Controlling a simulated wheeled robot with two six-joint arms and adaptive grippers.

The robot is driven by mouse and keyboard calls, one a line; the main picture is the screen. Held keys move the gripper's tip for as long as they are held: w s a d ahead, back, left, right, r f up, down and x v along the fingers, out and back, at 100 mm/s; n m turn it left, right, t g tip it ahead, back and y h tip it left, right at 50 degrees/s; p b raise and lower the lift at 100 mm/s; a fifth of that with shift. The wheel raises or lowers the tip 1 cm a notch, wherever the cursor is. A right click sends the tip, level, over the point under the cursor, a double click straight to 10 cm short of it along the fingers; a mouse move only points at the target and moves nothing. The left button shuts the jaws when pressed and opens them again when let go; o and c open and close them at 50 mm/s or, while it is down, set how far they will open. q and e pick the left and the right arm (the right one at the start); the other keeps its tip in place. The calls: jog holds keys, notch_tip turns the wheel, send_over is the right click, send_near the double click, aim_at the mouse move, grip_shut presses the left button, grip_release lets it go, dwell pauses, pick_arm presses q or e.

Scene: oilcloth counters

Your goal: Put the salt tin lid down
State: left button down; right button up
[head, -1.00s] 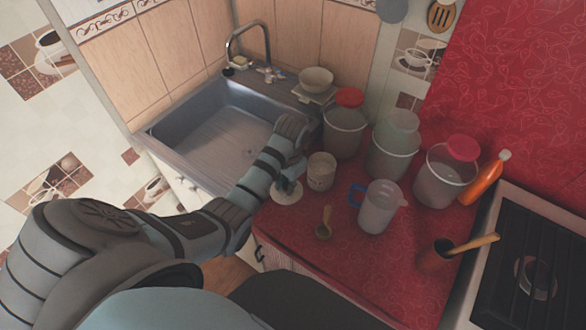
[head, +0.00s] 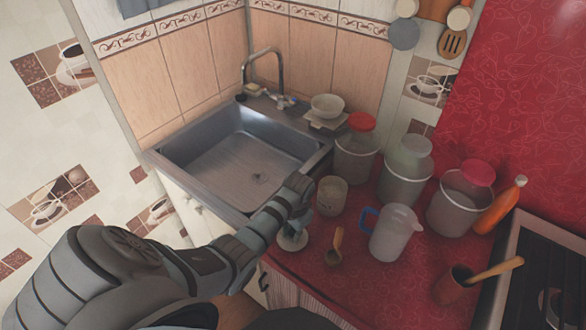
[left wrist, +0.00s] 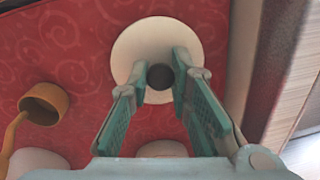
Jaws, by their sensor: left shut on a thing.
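The salt tin lid is a pale round disc with a dark knob; it shows in the left wrist view (left wrist: 148,38) and, partly hidden by my gripper, in the head view (head: 294,242). My left gripper (left wrist: 160,77) is shut on its knob, one finger on each side. In the head view the gripper (head: 292,226) is above the lid near the counter's front edge. The lid is at or just above the red counter; I cannot tell if it touches. An open pale tin (head: 331,196), likely the salt tin, stands behind it. My right gripper is not in view.
Several lidded containers stand behind. The sink (head: 235,160) is at back left. A brown pot (head: 455,286) with a wooden handle stands near the stove.

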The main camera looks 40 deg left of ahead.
pick_arm(q)
jog(key=c, duration=1.5)
grip_release()
jog(key=shift+o, duration=0.2)
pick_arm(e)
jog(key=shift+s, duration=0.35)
pick_arm(q)
jog(key=shift+w+r, duration=0.1)
jog(key=shift+r, duration=0.15)
notch_tip(320, 180, up, 12)
jog(key=d+p, duration=0.1)
jog(key=p, duration=0.2)
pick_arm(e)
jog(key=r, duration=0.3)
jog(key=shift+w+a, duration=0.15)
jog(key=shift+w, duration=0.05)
pick_arm(q)
jog(key=shift+f, duration=0.1)
